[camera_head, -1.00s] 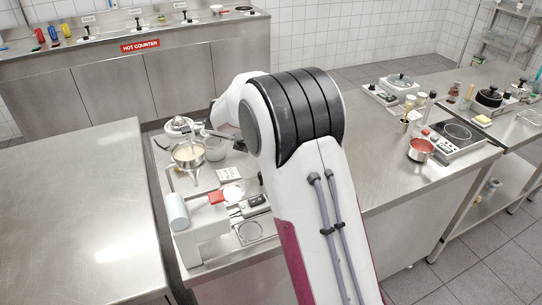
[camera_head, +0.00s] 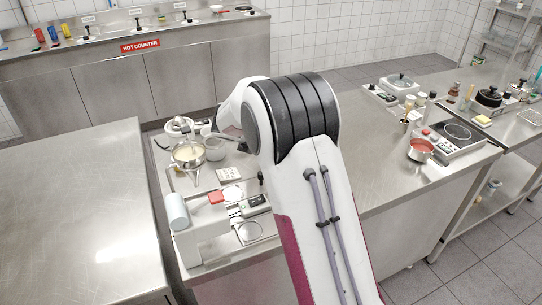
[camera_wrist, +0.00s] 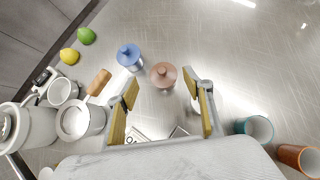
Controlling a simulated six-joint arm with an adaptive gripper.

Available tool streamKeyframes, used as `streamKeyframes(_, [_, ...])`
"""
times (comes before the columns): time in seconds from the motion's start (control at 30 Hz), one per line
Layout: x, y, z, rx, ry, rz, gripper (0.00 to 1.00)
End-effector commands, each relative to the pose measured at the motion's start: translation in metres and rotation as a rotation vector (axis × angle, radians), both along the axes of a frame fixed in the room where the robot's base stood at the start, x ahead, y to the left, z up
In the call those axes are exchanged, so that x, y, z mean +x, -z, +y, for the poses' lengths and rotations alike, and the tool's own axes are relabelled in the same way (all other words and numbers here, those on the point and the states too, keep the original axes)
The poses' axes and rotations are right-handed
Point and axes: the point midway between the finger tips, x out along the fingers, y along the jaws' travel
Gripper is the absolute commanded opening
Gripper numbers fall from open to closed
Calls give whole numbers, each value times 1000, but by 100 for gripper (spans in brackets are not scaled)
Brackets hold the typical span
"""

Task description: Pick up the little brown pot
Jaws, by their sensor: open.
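The little brown pot (camera_wrist: 163,75), with a round knob on its lid, stands on the steel worktop in the wrist view. It lies just beyond and between the tips of my gripper (camera_wrist: 162,92), whose two yellow-padded fingers are spread apart and empty. A similar blue pot (camera_wrist: 129,56) stands close to its left, near the left fingertip. In the head view my arm hides the brown pot.
A lime (camera_wrist: 86,36), a lemon (camera_wrist: 69,56) and white pots (camera_wrist: 75,121) are at the left. A teal cup (camera_wrist: 256,128) and an orange-brown cup (camera_wrist: 300,158) stand at lower right. The steel beyond the brown pot is clear.

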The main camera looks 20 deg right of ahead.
Motion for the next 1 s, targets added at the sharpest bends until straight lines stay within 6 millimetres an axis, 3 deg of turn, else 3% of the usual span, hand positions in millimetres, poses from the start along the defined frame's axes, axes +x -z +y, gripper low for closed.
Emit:
streamKeyframes(0.5, [19, 31, -27, 1, 1, 1, 51])
streamKeyframes(1.0, [22, 35, -30, 0, 0, 0, 51])
